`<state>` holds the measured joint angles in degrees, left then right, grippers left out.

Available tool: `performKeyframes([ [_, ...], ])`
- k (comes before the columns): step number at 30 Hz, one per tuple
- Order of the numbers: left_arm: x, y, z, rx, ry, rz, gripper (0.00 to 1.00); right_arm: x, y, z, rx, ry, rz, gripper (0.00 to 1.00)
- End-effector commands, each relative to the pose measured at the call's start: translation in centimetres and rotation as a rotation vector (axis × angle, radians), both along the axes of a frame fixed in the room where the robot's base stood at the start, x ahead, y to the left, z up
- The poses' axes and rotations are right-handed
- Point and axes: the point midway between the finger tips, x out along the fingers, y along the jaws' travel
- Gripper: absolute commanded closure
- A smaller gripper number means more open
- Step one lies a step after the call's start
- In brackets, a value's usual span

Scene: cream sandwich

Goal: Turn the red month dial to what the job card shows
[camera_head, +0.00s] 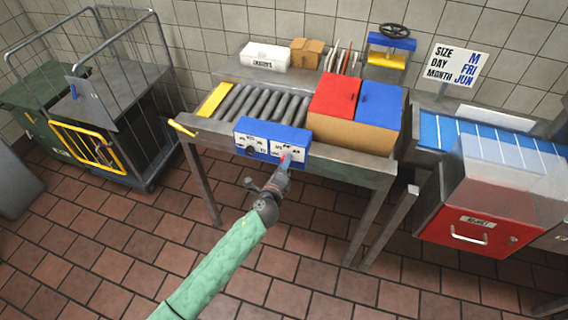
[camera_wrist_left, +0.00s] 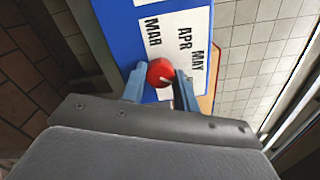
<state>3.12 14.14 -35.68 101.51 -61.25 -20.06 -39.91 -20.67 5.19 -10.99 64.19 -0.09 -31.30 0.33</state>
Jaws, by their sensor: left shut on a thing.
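The job card (camera_head: 458,64) stands at the back right and reads SIZE M, DAY FRI, MONTH JUN. The blue control box (camera_head: 272,141) is on the front edge of the roller table, with a black dial (camera_head: 250,150) on its left part. My left gripper (camera_head: 286,161) reaches the box's right part. In the left wrist view its two fingers (camera_wrist_left: 160,80) are shut on the red month dial (camera_wrist_left: 159,71), one on each side. The labels MAR, APR and MAY show beyond the dial. A pale mark shows on the dial's lower right; other labels are hidden. My right gripper is not in view.
A box with red and blue lids (camera_head: 334,96) sits on the table right of the rollers (camera_head: 262,104). A blue conveyor (camera_head: 480,137) and a red-fronted reject bin (camera_head: 470,230) stand at right. The tiled floor in front is clear.

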Motion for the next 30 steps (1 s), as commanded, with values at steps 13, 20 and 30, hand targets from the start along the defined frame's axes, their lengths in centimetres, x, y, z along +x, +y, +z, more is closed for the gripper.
performKeyframes([
  [13,-0.1,-0.1,-0.1,0.171,-0.054,-0.001,0.92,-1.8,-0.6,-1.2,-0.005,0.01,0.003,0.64],
  [20,-0.1,-0.1,-0.2,0.186,-0.059,-0.001,0.92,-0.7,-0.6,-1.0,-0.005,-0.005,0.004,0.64],
  [30,-0.1,0.0,-0.2,0.185,-0.058,-0.001,0.56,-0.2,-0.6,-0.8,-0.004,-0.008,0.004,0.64],
])
